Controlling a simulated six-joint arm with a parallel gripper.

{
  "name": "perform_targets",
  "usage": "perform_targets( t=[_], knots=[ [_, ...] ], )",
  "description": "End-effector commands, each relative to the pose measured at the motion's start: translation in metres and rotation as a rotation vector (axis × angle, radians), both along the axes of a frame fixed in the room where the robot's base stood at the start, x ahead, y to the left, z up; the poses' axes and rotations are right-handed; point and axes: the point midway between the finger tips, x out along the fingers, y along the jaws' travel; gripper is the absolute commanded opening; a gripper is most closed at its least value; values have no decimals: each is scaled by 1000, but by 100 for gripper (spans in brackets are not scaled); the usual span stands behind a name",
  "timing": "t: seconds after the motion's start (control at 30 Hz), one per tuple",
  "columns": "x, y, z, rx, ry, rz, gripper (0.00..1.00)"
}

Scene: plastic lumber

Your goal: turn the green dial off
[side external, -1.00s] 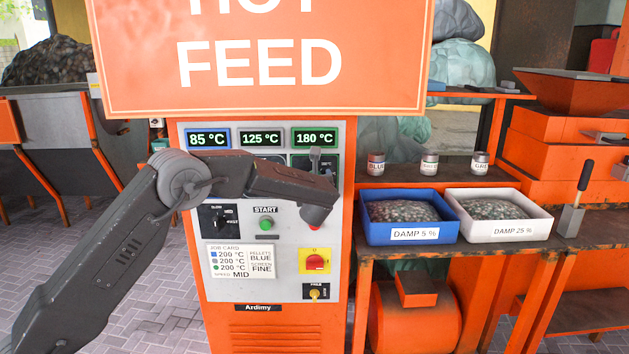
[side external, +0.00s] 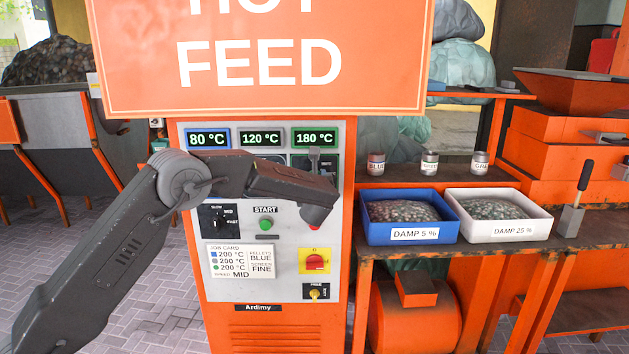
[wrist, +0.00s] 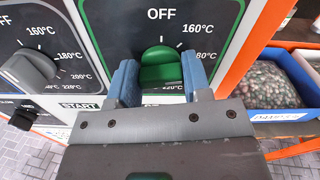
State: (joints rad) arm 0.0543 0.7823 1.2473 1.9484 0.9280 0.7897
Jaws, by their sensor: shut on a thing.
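The green dial (wrist: 161,68) sits on the panel inside a green-edged black plate, with OFF at the top and temperature marks running clockwise down its right side. My gripper (wrist: 160,82) has its two blue-grey fingers on either side of the dial, shut on it. Where the dial points is hard to tell. In the side external view, my wrist covers the dial. The green-edged display (side external: 315,138) above it reads 180 °C.
A grey dial (wrist: 30,70) is close left of my gripper. The START button (side external: 266,224), red knob (side external: 315,262) and lower black switch (side external: 218,218) share the panel. A blue tray (side external: 372,230) and white tray (side external: 548,226) stand to the right.

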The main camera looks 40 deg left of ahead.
Motion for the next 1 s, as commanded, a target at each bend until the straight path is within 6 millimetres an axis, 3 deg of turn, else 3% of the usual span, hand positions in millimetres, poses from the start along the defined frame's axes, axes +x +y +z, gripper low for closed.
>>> perform_targets(
  t=[0.27,1.0],
  knots=[
    [-1,1,0,-97,-99,2,21],
    [-3,3,-2,-584,-587,2,21]
  ],
)
